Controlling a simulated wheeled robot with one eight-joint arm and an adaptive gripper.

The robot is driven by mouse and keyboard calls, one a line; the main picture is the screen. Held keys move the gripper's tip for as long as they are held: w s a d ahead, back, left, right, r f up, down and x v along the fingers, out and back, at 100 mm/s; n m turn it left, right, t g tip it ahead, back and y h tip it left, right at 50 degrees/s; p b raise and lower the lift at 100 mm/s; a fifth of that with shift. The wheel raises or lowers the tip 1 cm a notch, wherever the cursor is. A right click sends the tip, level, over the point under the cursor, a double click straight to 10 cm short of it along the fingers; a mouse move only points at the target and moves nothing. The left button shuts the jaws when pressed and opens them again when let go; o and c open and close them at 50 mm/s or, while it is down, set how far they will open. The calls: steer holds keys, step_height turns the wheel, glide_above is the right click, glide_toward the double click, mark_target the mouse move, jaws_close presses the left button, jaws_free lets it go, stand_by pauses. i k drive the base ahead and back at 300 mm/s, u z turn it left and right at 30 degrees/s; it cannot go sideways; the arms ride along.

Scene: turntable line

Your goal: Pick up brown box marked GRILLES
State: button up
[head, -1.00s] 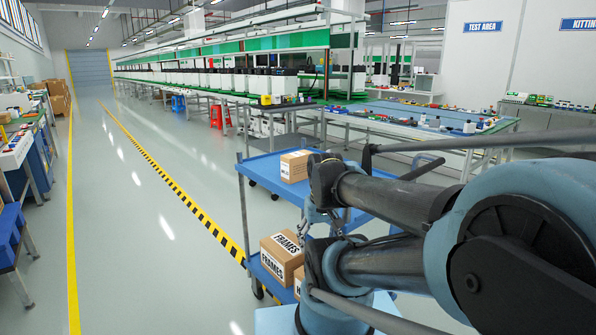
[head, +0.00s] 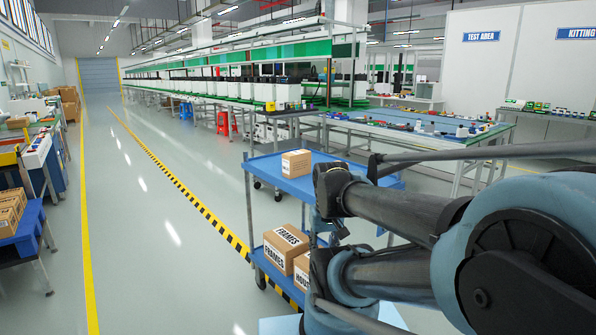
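No label reading GRILLES can be made out. A small brown box (head: 296,163) sits on the top shelf of the blue cart (head: 263,164); its marking is too small to read. On the lower shelf, a brown box marked FRAMES (head: 284,247) stands beside a brown box whose label begins HOU (head: 301,270), partly hidden by my arm. Several brown boxes (head: 10,208) stand on a blue surface at the left edge, labels unreadable. My arm fills the right side; my gripper is not visible.
A yellow line (head: 87,220) and a black-and-yellow striped line (head: 190,190) mark the open grey floor between the left benches and the cart. A long workbench line (head: 240,100) runs behind the cart. Stacked cartons (head: 70,102) stand far left.

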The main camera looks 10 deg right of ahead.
mark_target(296, 164)
steer(key=z, duration=0.05)
steer(key=k, duration=1.05)
steer(key=u, duration=0.45)
steer(key=i, duration=1.35)
steer(key=z, duration=0.6)
